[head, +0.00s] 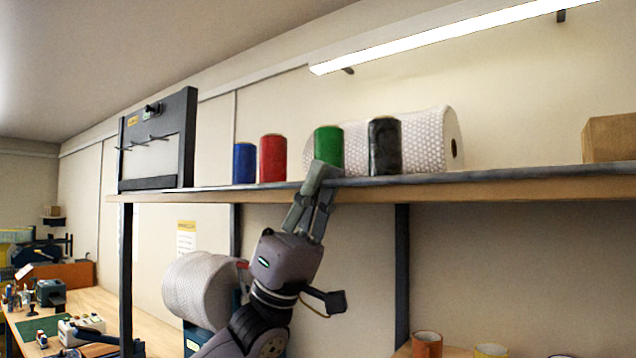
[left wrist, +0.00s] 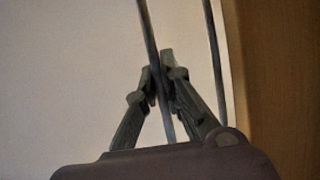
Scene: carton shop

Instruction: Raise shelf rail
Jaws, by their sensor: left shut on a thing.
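The shelf rail (head: 480,181) is a thin grey bar along the front edge of the wooden shelf, below several coloured rolls. My left gripper (head: 324,175) reaches up from below to this edge, in front of the green roll. In the left wrist view my left gripper (left wrist: 160,75) is shut on a thin dark bar of the rail (left wrist: 147,35), which passes between its fingertips. A second thin bar (left wrist: 214,60) runs to the right of the fingers. My right gripper is not in view.
Blue (head: 244,163), red (head: 273,158), green (head: 329,146) and black (head: 385,146) rolls stand behind the rail. A bubble-wrap roll (head: 430,140) lies behind them. A cardboard box (head: 609,138) sits at the right. A dark post (head: 402,270) supports the shelf.

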